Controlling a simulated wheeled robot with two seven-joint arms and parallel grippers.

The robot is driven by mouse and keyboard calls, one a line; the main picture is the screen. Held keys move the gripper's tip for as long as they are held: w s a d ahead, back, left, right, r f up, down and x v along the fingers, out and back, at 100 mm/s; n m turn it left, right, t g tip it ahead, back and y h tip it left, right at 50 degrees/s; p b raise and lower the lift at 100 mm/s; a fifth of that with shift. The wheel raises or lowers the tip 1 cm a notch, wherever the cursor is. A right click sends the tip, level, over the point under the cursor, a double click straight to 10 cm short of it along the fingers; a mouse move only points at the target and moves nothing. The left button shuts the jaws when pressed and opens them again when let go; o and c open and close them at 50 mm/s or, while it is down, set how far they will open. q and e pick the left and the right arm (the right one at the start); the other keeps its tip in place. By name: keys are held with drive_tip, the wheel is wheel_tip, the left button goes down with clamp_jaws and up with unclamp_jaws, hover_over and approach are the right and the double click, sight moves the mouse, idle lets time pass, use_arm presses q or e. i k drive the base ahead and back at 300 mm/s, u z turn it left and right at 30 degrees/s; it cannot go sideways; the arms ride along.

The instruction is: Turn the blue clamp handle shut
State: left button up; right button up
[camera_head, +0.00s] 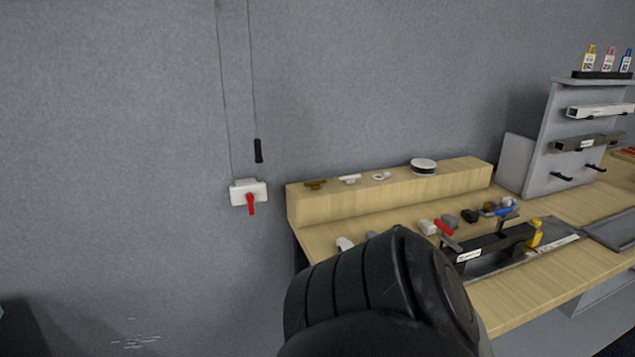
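A small blue handle (508,211) shows at the back of the wooden workbench (500,312), at the right of a row of small parts. It looks small, and I cannot tell whether it is open or shut. Just in front of it is a dark fixture (492,246) with a white label and a yellow part (535,235) at its right end. A red handle (443,227) lies left of the blue one. A black ribbed part of my own body fills the bottom centre and hides the bench's front left. Neither of my grippers shows.
A raised wooden ledge (390,198) with small fittings runs along the back. A grey rack (562,130) with bottles on top stands at the right. A white wall box (247,192) with a red lever hangs at the left. A grey tray (612,232) lies far right.

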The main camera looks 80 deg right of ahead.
sight(501, 213)
drive_tip(key=u, duration=0.2)
drive_tip(key=k, duration=2.1)
drive_tip(key=z, duration=1.05)
